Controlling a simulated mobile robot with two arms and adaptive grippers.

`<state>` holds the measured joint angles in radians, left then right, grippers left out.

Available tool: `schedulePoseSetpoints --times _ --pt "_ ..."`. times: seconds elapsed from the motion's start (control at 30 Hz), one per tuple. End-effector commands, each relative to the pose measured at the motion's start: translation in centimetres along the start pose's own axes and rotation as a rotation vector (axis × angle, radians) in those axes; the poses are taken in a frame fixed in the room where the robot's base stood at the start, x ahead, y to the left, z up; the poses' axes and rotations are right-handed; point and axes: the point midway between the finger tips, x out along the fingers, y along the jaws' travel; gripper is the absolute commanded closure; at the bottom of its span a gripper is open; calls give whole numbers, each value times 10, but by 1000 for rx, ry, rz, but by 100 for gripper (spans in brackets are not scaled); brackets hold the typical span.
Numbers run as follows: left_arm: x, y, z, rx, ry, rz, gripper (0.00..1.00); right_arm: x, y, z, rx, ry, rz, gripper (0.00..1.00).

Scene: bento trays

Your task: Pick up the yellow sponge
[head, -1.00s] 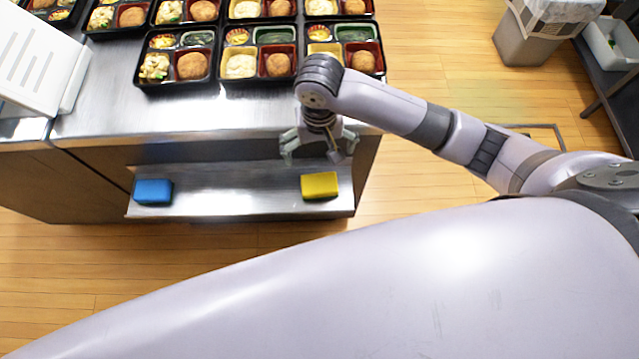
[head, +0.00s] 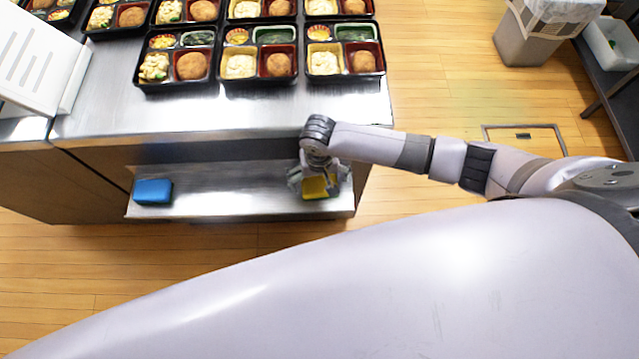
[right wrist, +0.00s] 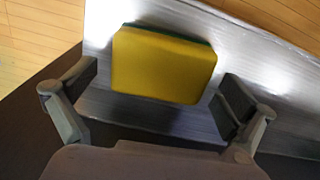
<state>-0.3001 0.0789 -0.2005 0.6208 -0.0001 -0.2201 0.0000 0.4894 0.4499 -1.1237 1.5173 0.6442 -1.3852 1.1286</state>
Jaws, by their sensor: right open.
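The yellow sponge (head: 316,189) lies on the right part of the low metal shelf, partly hidden by my gripper in the head view. In the right wrist view the sponge (right wrist: 163,65) lies flat, with a dark green layer along its far edge. My right gripper (head: 319,181) is over the sponge in the head view. In the right wrist view the right gripper (right wrist: 155,100) is open, with one finger to each side of the sponge's near part and nothing held. My left gripper is not in view.
A blue sponge (head: 153,191) lies at the left of the shelf (head: 230,190). Above the shelf is the metal counter (head: 200,118) with several filled bento trays (head: 150,88). A white slotted holder (head: 72,78) stands at the left. A bin (head: 522,45) stands on the floor.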

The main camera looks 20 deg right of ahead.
Motion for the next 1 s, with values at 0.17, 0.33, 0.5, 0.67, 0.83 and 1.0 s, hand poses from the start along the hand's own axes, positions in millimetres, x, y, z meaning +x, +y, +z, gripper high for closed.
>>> schedulePoseSetpoints --times 0.17,0.33,0.5,0.67,0.83,1.0 --pt "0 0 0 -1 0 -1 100 8 0 0 0 2 0 0" --pt "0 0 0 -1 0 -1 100 7 0 0 0 2 0 2" --pt "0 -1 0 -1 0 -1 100 7 0 0 0 1 0 13" --pt "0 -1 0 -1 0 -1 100 7 0 0 0 1 0 24" --pt "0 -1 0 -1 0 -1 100 7 0 0 0 1 0 35" --pt "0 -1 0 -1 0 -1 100 7 0 0 0 1 0 40"
